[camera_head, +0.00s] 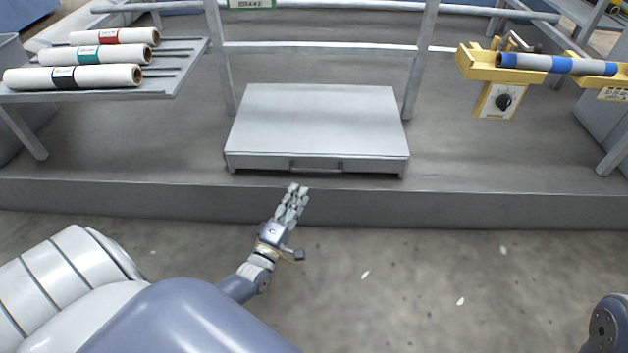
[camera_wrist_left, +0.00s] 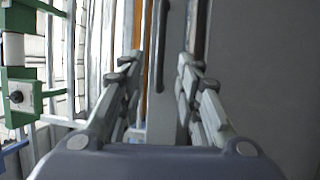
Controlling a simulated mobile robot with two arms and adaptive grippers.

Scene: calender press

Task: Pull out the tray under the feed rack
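The low grey metal unit (camera_head: 315,120) sits on the platform, in front of a rail frame. Its narrow front, which looks like the tray's face, carries a bar handle (camera_head: 316,165) and appears closed. In the left wrist view the handle (camera_wrist_left: 160,48) runs upright in the picture, ahead of the gap between my fingers. My left gripper (camera_head: 296,188) is just in front of and slightly left of the handle. Its two fingers (camera_wrist_left: 158,68) are spread and nothing is held. I see no contact with the handle. My right gripper is out of view.
A slatted rack (camera_head: 185,65) with three white rolls (camera_head: 95,76) stands at the left. Yellow holders (camera_head: 490,68) with a blue-banded roller (camera_head: 555,64) are at the right. The platform edge (camera_head: 480,208) runs across the front. The floor (camera_head: 420,270) before it is clear apart from small scraps.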

